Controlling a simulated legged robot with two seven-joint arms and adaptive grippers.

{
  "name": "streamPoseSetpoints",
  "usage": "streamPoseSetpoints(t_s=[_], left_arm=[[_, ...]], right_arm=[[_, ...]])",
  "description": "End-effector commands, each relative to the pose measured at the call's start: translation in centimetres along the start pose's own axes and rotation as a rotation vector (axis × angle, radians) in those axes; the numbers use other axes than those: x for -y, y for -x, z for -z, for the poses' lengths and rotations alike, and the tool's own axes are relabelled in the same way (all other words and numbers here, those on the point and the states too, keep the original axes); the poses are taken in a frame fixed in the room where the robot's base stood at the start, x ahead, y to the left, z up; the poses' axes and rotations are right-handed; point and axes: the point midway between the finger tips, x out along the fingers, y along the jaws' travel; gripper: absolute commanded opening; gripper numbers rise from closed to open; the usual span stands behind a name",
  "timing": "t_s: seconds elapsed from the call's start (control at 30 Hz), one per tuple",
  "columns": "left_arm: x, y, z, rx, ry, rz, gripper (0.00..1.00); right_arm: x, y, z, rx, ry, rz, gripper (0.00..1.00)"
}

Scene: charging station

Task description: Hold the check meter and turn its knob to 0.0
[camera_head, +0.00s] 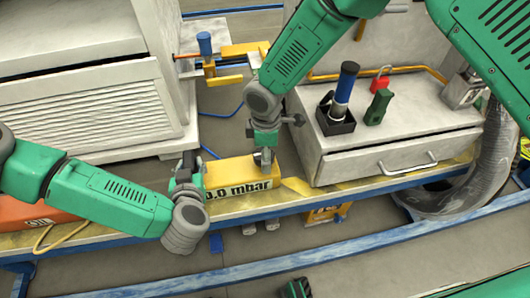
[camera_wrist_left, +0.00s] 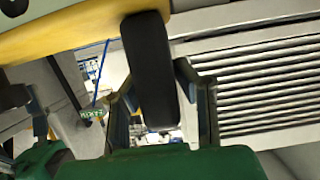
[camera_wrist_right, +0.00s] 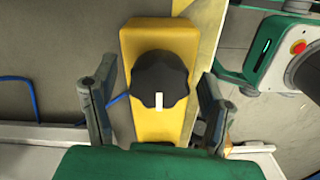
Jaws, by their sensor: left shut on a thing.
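The check meter (camera_head: 240,176) is a yellow box whose front display reads "0.0 mbar", its left edge partly covered by my left arm. My left gripper (camera_head: 187,172) is shut on the meter's black handle (camera_wrist_left: 152,75) at the left end. The black lobed knob (camera_wrist_right: 160,80) shows in the right wrist view on the yellow meter body (camera_wrist_right: 158,35). Its white mark points toward the bottom of that view. My right gripper (camera_wrist_right: 157,90) is open, with one finger on each side of the knob and small gaps visible. In the head view, the right gripper (camera_head: 265,155) covers the knob.
A grey drawer cabinet (camera_head: 395,160) stands right of the meter, bearing a black holder with a blue-handled tool (camera_head: 343,90), a green object (camera_head: 378,107) and a red padlock (camera_head: 381,80). A louvred cabinet (camera_head: 85,110) stands left. A blue-edged rail (camera_head: 290,205) runs in front.

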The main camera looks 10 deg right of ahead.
Motion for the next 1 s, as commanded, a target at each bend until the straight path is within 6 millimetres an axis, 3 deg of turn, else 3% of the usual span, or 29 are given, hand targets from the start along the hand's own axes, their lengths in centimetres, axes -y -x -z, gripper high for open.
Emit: streamPoseSetpoints(t_s=[0.27,0.7,1.0], left_arm=[[0.1,0.0,-0.1,0.002,-0.001,0.002,0.02],[0.1,0.0,-0.1,0.003,-0.001,0.001,0.02],[0.1,0.0,-0.1,0.003,-0.001,0.001,0.02]], right_arm=[[0.0,0.5,0.1,-0.002,0.0,-0.001,0.68],[-0.1,8.9,0.1,-0.003,-0.001,-0.002,0.68],[-0.1,11.8,0.0,-0.002,0.0,0.0,0.68]])
